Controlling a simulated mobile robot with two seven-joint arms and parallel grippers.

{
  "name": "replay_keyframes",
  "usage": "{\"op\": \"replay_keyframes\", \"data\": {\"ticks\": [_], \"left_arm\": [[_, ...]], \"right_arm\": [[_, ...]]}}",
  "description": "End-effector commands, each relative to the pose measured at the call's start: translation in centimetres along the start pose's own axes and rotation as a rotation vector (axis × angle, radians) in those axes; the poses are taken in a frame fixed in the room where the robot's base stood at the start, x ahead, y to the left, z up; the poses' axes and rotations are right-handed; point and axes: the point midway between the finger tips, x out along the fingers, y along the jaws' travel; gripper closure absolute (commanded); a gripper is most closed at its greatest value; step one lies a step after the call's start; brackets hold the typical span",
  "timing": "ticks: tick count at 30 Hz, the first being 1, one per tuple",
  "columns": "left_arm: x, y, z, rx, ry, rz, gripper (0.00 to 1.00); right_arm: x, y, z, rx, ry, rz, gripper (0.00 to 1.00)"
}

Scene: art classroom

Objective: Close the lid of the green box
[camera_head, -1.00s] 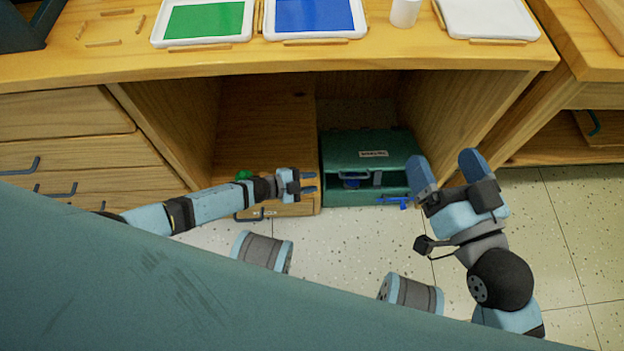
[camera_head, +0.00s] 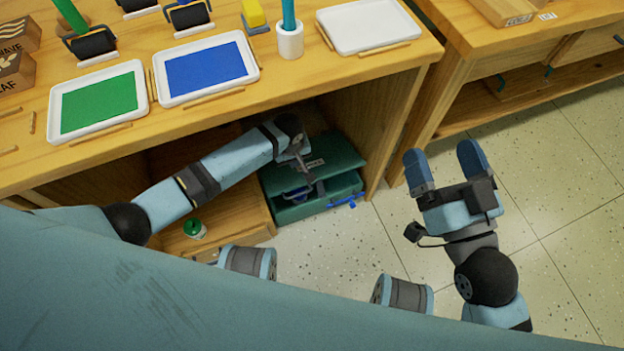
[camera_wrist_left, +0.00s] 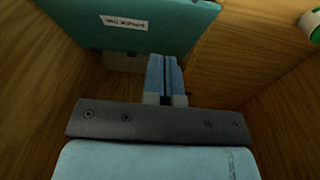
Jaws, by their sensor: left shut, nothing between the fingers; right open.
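The green box (camera_head: 318,205) stands in the open space under the desk. Its lid (camera_head: 338,150) bears a white label and stands partly raised, with a dark gap above the lower part of the box. Blue latch parts show at the front. My left gripper (camera_head: 318,187) is over the front of the box, shut and empty; whether it touches the lid is unclear. In the left wrist view its closed fingers (camera_wrist_left: 165,75) are just below the labelled lid (camera_wrist_left: 170,25). My right gripper (camera_head: 444,155) is open and empty, right of the box.
The wooden desk top (camera_head: 290,75) overhangs the box and holds paint trays and a white cup (camera_head: 290,42). A desk side panel (camera_head: 385,125) stands close right of the box. A green-lidded jar (camera_head: 194,229) is at the left. Floor (camera_head: 540,200) at the right is clear.

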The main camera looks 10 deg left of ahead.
Motion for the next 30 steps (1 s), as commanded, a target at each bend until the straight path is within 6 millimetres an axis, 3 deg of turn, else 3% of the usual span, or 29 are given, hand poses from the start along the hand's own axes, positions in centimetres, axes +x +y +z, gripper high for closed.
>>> {"op": "replay_keyframes", "data": {"ticks": [5,10,21,30], "left_arm": [[-0.4,-0.3,0.7,-0.049,-0.051,-0.041,1.0],[2.2,-0.4,0.8,-0.05,-0.051,-0.043,1.0],[10.1,-0.7,1.2,-0.048,-0.049,-0.041,1.0],[12.1,-0.7,3.6,-0.046,-0.048,-0.04,1.0]], "right_arm": [[0.0,0.0,0.2,0.0,0.002,0.0,0.1],[-0.2,0.3,1.9,0.005,-0.043,-0.005,0.1],[-0.9,1.2,8.0,0.014,-0.246,-0.022,0.1],[-1.2,1.5,9.7,-0.005,-0.31,-0.035,0.1]]}}
